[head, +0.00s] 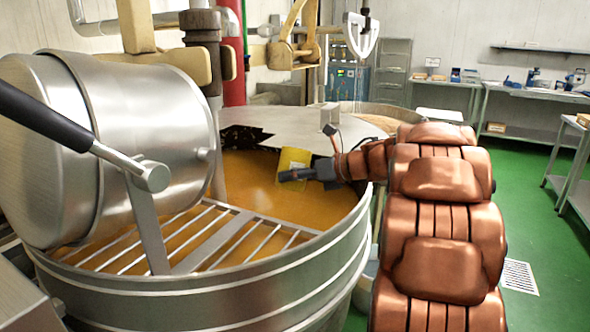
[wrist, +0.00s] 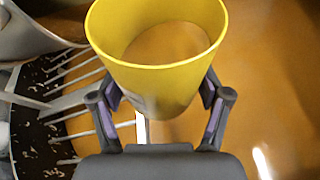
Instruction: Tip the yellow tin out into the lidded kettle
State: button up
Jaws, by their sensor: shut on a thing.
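The yellow tin (head: 294,160) is held over the orange mass (head: 250,185) in the large steel kettle (head: 300,268), near its right side. In the head view the tin leans slightly. My gripper (head: 287,176) is shut on it, and in the wrist view its fingers press the tin (wrist: 157,75) from both sides. The tin's open mouth shows there, with brownish orange inside; I cannot tell whether that is its contents. A flat grey lid (head: 275,125) covers the far part of the kettle, and the near part is open.
A bar grate (head: 215,235) spans the kettle's near left part. A steel drum (head: 150,130) with a black-handled lever (head: 45,120) stands at the left. A brown upright pipe (head: 204,50) rises behind. Green floor (head: 530,200) lies free at the right, before grey benches (head: 530,93).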

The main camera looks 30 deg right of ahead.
aim_at(292, 159)
jog(key=shift+s+a+r+m+y+p, duration=0.15)
jog(key=shift+a+r+m+y+p, duration=0.3)
jog(key=shift+p, duration=1.9)
jog(key=shift+s+a+r+m+y+p, duration=0.1)
jog(key=shift+m+y+p, duration=0.4)
jog(key=shift+p, duration=1.8)
jog(key=shift+s+a+r+m+y+p, duration=0.25)
jog(key=shift+m+p, duration=0.5)
jog(key=shift+p, duration=1.6)
